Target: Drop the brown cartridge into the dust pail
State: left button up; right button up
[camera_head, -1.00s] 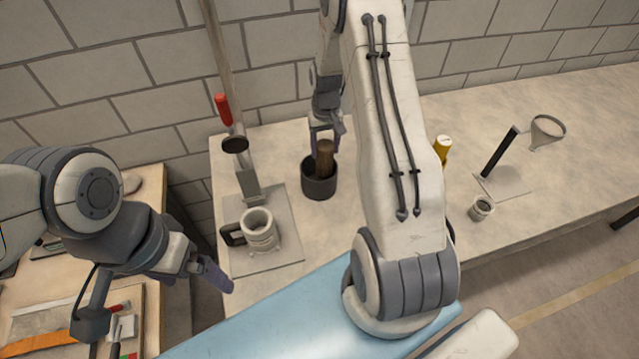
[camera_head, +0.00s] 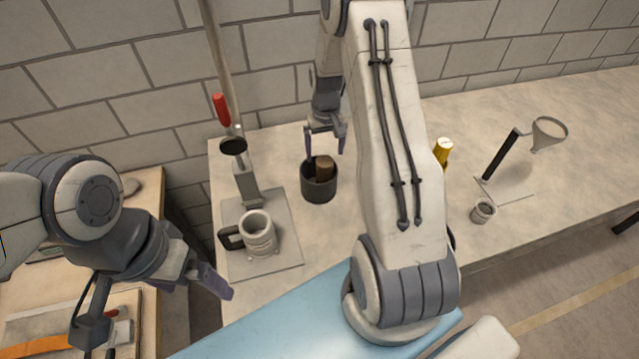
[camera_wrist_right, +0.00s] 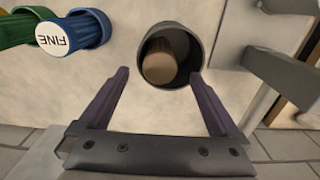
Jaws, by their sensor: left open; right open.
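The brown cartridge (camera_head: 324,166) stands tilted inside the dark dust pail (camera_head: 318,188), its top showing at the rim. In the right wrist view the cartridge (camera_wrist_right: 160,66) leans inside the pail (camera_wrist_right: 187,32), and its lower part is hidden. My right gripper (camera_head: 325,152) is open and empty just above the pail; its two fingers (camera_wrist_right: 160,92) are apart with nothing between them. My left gripper (camera_head: 222,290) is open and empty at the lower left, beyond the table's left edge, far from the pail.
A pale mug-like cup (camera_head: 258,233) with a dark handle stands on a plate left of the pail. A red-handled post (camera_head: 222,110) rises behind it. A funnel stand (camera_head: 548,133), small grey cup (camera_head: 482,211) and yellow cylinder (camera_head: 443,150) stand right. Blue and green cylinders (camera_wrist_right: 72,30) show in the wrist view.

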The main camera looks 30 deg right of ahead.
notch_tip(320, 180, up, 9)
jog(key=b, duration=0.2)
notch_tip(320, 180, down, 10)
jog(key=p, duration=0.3)
jog(key=shift+s+f, duration=0.15)
notch_tip(320, 180, up, 4)
jog(key=p, duration=0.3)
jog(key=shift+r+p, duration=0.45)
jog(key=shift+r, duration=0.25)
